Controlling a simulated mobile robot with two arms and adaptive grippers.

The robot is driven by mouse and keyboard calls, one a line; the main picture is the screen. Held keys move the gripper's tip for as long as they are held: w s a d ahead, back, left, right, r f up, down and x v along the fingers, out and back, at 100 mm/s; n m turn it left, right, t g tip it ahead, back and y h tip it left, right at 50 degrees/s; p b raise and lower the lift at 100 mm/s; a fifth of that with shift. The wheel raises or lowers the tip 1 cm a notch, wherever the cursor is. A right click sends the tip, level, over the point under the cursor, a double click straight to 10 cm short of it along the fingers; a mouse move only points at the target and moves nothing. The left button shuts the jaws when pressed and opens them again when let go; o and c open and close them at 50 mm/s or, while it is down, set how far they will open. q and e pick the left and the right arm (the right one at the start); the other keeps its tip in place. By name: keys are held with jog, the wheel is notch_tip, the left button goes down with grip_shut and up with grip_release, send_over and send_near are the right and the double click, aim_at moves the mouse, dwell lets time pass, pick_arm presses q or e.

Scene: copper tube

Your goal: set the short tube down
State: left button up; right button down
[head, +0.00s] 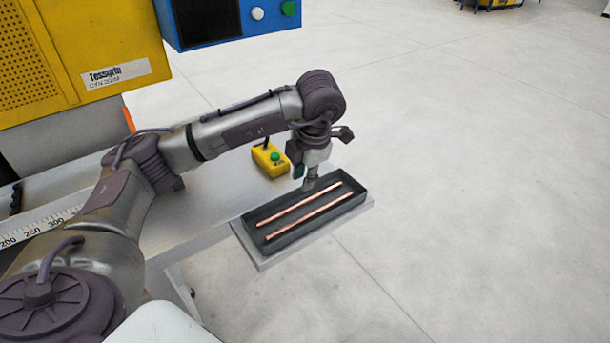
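Two copper tubes lie side by side along the dark tray (349,207): a far one (298,205) and a near one (310,216). They look close in length, so I cannot tell which is the short tube. My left gripper (309,186) points down at the tray's far long side, just behind the far tube. Its fingertips are small and dark here, and I cannot tell whether they are open or shut, or whether they touch the tube. My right gripper is not in view.
The tray sits on a grey shelf (262,262) at the end of the bench. A yellow box with a green button (270,159) stands behind the tray. A yellow machine (75,45) with a blue control panel (225,27) fills the upper left. Floor is clear to the right.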

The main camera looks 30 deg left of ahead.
pick_arm(q)
jog(key=shift+v, duration=1.3)
